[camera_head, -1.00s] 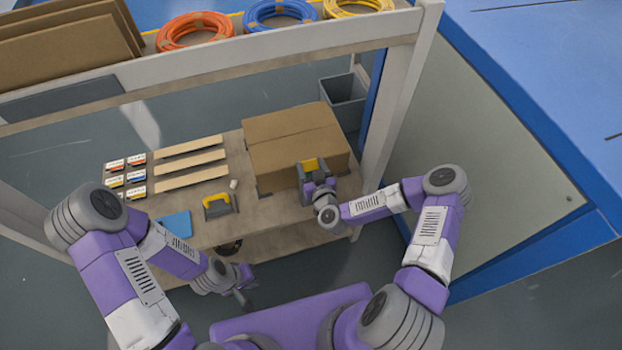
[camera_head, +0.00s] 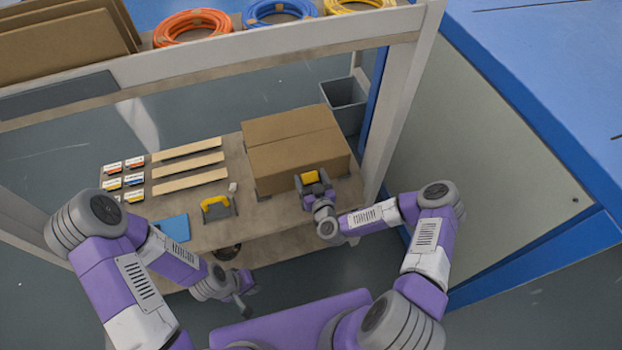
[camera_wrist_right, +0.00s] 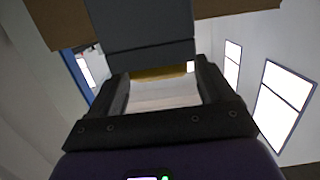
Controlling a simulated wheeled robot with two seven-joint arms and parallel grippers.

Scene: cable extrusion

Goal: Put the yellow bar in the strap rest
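A yellow bar (camera_head: 311,177) is between the fingers of my right gripper (camera_head: 312,184), at the front face of the cardboard box. In the right wrist view the fingers (camera_wrist_right: 163,85) stand apart, with a yellow strip (camera_wrist_right: 160,72) across their tips and a dark grey block (camera_wrist_right: 145,32) beyond it. A second yellow piece (camera_head: 215,204) sits in a grey holder (camera_head: 221,216) on the table, left of the box; I cannot tell whether this holder is the strap rest. My left gripper (camera_head: 244,296) hangs low in front of the table, apart from everything; its opening is unclear.
The cardboard box (camera_head: 296,147) fills the table's right side. Wooden slats (camera_head: 188,164), small labelled boxes (camera_head: 122,180) and a blue sheet (camera_head: 172,228) lie to the left. A shelf beam (camera_head: 215,62) crosses above. A grey bin (camera_head: 345,102) stands behind the box.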

